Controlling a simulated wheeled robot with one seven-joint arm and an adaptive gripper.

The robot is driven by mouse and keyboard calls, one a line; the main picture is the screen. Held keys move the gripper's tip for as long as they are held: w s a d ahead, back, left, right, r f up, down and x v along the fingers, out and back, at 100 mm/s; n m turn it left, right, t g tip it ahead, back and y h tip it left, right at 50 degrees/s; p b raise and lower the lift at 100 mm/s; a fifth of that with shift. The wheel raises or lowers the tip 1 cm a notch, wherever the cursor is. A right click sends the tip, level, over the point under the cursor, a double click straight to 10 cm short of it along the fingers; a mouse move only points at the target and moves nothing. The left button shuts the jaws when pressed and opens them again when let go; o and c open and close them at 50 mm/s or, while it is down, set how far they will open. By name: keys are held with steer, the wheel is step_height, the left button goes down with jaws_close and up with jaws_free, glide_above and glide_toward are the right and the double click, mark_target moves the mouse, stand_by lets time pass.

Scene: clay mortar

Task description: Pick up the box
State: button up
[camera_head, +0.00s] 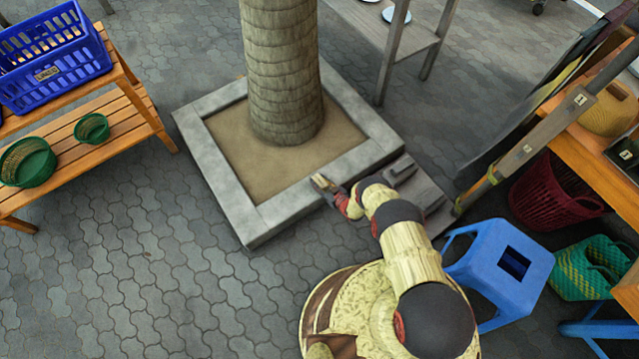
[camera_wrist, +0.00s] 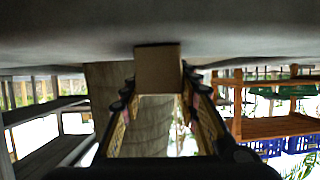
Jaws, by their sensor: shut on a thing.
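The box (camera_wrist: 158,68) is a small plain brown block at the tips of my gripper in the wrist view. My gripper (camera_wrist: 159,88) has one finger on each side of the box and is shut on it. In the head view the box (camera_head: 319,182) is a small tan piece at the end of my gripper (camera_head: 328,189), over the stone rim of the square planter (camera_head: 225,190). I cannot tell whether the box touches the rim. My fingers hide part of the box.
A thick tree trunk (camera_head: 280,75) rises from the planter close behind my gripper. A blue stool (camera_head: 500,268) stands at the right, with a green basket (camera_head: 590,268) and a red basket (camera_head: 548,195) nearby. A wooden bench (camera_head: 105,120) is at the left. Paving at lower left is clear.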

steer(key=shift+c, duration=1.3)
